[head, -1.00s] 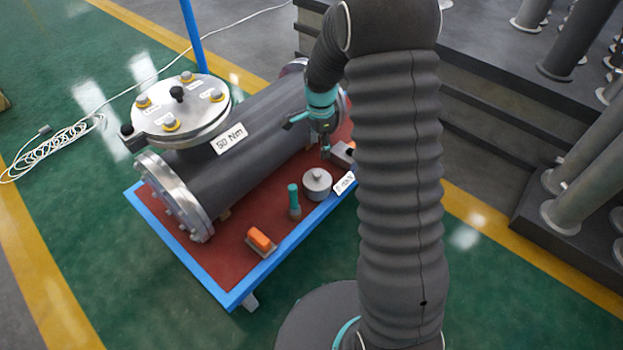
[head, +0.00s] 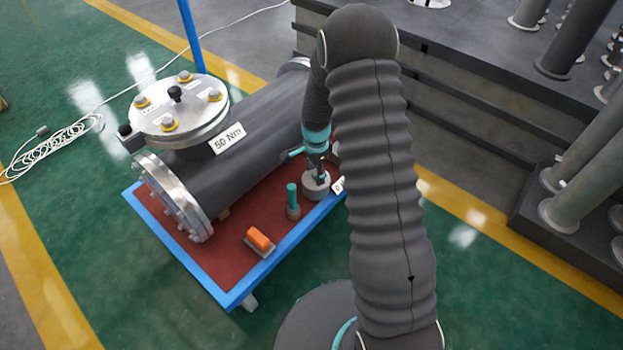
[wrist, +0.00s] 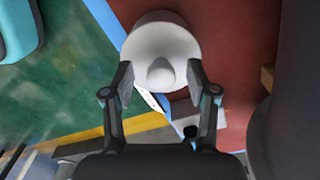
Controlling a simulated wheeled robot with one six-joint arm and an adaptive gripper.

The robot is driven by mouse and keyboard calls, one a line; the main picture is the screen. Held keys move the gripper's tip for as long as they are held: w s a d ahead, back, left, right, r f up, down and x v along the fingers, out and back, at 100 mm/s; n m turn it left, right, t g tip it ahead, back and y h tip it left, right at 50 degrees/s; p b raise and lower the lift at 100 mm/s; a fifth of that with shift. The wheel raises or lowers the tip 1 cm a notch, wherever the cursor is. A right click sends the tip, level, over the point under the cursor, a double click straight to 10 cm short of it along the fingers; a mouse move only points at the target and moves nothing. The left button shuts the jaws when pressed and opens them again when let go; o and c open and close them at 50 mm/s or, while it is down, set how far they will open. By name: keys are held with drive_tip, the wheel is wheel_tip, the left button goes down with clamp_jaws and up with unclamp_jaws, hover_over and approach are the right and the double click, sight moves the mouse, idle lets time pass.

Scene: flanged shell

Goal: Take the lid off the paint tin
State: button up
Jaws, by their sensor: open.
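The paint tin (head: 311,192) is a short grey round tin on the red top of the blue-edged cart. In the wrist view its pale round lid (wrist: 160,45) has a knob (wrist: 160,74) in the middle. My gripper (head: 319,172) is above the tin in the head view and hides part of the lid. In the wrist view my gripper (wrist: 160,80) is open, with one finger on each side of the knob. A gap shows between each finger and the knob. I cannot tell the height of the fingertips over the lid.
A teal-handled brush (head: 292,200) stands left of the tin. An orange-topped block (head: 259,240) lies nearer the cart's front corner. The large grey flanged shell (head: 240,135) lies behind them. The cart's blue edge (head: 285,247) runs close to the tin.

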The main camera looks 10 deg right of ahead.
drive_tip(key=shift+f, duration=0.5)
clamp_jaws()
